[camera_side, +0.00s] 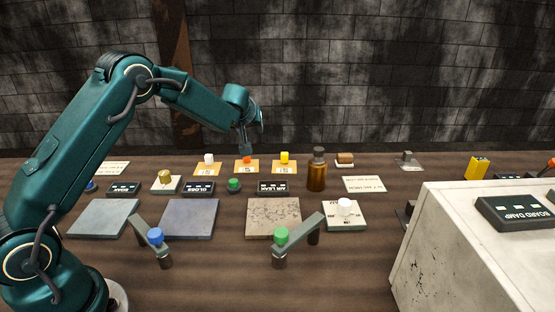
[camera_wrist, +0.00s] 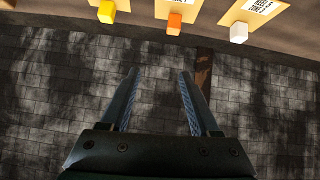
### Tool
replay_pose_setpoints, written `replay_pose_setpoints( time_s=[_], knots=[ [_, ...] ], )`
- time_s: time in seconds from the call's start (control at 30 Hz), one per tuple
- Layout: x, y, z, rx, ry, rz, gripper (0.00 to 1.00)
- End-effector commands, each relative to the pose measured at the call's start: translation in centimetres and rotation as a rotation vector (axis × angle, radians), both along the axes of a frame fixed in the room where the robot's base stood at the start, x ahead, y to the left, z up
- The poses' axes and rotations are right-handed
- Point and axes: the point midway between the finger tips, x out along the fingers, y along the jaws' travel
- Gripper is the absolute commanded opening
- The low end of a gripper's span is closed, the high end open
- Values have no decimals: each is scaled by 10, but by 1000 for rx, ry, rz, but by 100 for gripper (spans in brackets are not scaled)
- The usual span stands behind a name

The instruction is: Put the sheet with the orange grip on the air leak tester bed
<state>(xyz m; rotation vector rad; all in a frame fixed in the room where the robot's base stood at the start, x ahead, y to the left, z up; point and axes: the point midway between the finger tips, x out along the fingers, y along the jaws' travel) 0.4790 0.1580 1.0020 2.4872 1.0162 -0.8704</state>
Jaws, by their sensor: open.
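The sheet with the orange grip (camera_side: 247,160) lies at the back of the table, between the sheets with the white grip (camera_side: 208,157) and the yellow grip (camera_side: 285,157). Its orange grip also shows at the top of the wrist view (camera_wrist: 174,20). My gripper (camera_side: 246,149) is open and empty, pointing down close to the orange grip in the side view; the gap in depth is unclear. Its spread fingers (camera_wrist: 158,73) show only wall between them in the wrist view. The patterned tan bed (camera_side: 262,229) lies in front of a dark label reading AIR LEAK (camera_side: 272,188), bare of any sheet.
A green-knobbed arm (camera_side: 298,235) stands at that bed's front right corner. Two plain beds (camera_side: 104,218) (camera_side: 189,218) lie left, with a blue-knobbed arm (camera_side: 150,239) between them. A brown bottle (camera_side: 317,174) stands behind the patterned bed. A white cabinet (camera_side: 470,250) fills the right front.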

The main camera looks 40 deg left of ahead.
Motion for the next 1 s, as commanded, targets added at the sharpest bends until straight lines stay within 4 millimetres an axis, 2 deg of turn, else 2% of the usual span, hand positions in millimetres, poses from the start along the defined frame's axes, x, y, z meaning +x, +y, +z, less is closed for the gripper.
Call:
replay_pose_setpoints(
  time_s=[0.03,0.1,0.2,0.7,1.0],
  knots=[
    [-2,2,-21,-13,33,12,62],
    [-5,4,-39,-19,67,16,62],
    [-9,5,-55,-22,98,18,62],
    [10,27,-87,-23,103,20,62],
    [14,31,-93,-23,103,18,62]
  ],
)
